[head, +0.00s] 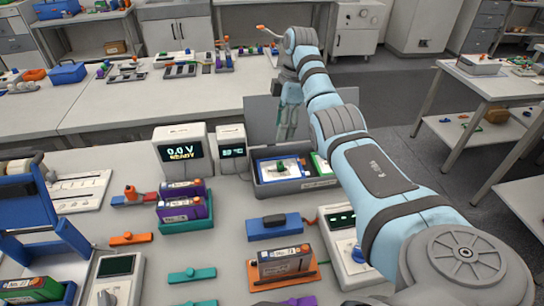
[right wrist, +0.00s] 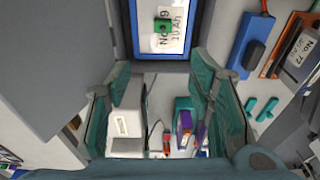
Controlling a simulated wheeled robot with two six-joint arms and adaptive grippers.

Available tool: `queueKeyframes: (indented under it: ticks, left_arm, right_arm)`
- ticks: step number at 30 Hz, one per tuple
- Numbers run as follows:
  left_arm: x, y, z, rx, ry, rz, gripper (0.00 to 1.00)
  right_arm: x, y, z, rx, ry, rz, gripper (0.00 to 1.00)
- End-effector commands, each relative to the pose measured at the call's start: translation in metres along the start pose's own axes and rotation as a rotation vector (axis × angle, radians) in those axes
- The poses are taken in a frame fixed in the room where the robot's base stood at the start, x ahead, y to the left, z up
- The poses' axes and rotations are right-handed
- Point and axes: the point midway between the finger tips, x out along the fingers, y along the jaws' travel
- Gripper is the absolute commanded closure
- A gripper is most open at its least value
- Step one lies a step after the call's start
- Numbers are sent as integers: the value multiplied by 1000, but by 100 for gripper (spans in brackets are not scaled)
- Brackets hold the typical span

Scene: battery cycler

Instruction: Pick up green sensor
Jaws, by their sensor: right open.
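The green sensor (right wrist: 163,26) shows in the right wrist view as a small green block with a dark centre. It sits on the white label of a blue-edged battery (right wrist: 180,54), beyond the gap between my fingers. In the head view that blue-edged battery (head: 279,171) lies in a dark grey open tray (head: 296,186). My right gripper (head: 287,122) hangs above the back of this tray, open; its two teal fingers spread apart with nothing between them in the right wrist view (right wrist: 163,112). My left gripper is not in view.
A grey upright panel (head: 262,118) stands behind the tray. A small display box (head: 231,142) and a larger meter (head: 180,152) stand left. A blue block (head: 273,227) and an orange tray with a battery (head: 285,262) lie in front.

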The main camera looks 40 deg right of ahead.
Motion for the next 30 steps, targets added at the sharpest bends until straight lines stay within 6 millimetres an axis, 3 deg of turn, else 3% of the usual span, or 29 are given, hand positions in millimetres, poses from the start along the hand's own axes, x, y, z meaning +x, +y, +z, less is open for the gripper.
queueKeyframes:
  ticks: [1, 2, 8, 18, 26, 30]
  left_arm:
    - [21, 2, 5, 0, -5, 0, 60]
    - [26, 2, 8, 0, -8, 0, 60]
    - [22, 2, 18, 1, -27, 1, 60]
    - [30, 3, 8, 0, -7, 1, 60]
    - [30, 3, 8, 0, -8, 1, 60]
    - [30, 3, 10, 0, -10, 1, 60]
  right_arm:
    - [21, -1, 5, 4, -1, -1, 52]
    - [29, -1, 7, 8, -2, -2, 52]
    - [72, -3, 13, 20, -4, -1, 52]
    - [129, 3, 14, 19, -2, 1, 52]
    - [136, 3, 14, 18, -3, 3, 52]
    - [136, 4, 14, 17, -3, 3, 72]
